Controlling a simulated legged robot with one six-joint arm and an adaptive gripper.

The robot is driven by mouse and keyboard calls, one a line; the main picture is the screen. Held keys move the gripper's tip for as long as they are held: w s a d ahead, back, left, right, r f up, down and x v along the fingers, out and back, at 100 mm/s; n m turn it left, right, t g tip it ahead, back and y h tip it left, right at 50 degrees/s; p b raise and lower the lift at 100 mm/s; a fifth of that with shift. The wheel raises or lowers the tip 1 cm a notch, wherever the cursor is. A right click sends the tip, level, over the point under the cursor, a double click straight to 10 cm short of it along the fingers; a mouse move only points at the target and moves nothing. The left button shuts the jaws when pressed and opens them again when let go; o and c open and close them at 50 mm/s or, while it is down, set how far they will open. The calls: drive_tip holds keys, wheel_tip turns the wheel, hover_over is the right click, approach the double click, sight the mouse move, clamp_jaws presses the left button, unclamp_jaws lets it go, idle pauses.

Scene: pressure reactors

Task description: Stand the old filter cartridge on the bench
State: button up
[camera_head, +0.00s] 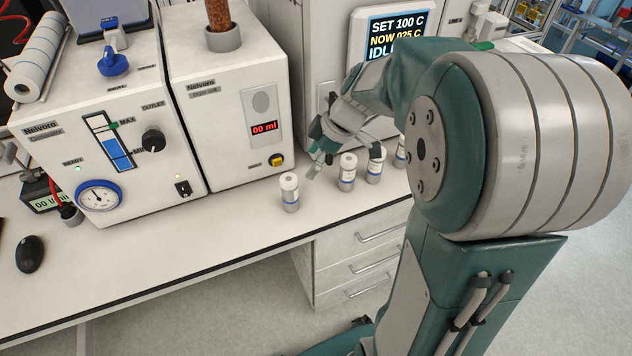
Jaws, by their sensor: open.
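Several white, capped cylinders stand upright on the bench (240,231). The leftmost cylinder (290,193) stands apart near the front edge. A second cylinder (347,173) and a third (375,166) stand to its right, and another (400,152) is partly hidden by my arm. A brown-filled column (219,14) rises from a grey cup on the middle machine. I cannot tell which of these is the old filter cartridge. My gripper (338,155) is open, pointing down close to the second and third cylinders. I see nothing held in it.
A white machine with a gauge and water window (105,135) stands at the left, beside the middle machine with a red display (235,115). A screen (396,32) is behind my arm. A black mouse (30,254) lies at far left.

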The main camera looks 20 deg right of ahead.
drive_tip(key=s+a+r+m+t+h, duration=0.1)
drive_tip(key=s+a+r+m+h, duration=0.1)
drive_tip(key=s+m, duration=0.4)
drive_tip(key=s+a+r+m+t+h, duration=0.2)
drive_tip(key=s+r+m, duration=0.3)
drive_tip(key=s, duration=0.6)
drive_tip(key=shift+s+a+r+m+h, duration=0.2)
drive_tip(key=shift+a+r+m+h, duration=0.25)
drive_tip(key=shift+m, duration=0.35)
drive_tip(key=shift+d+f, duration=0.15)
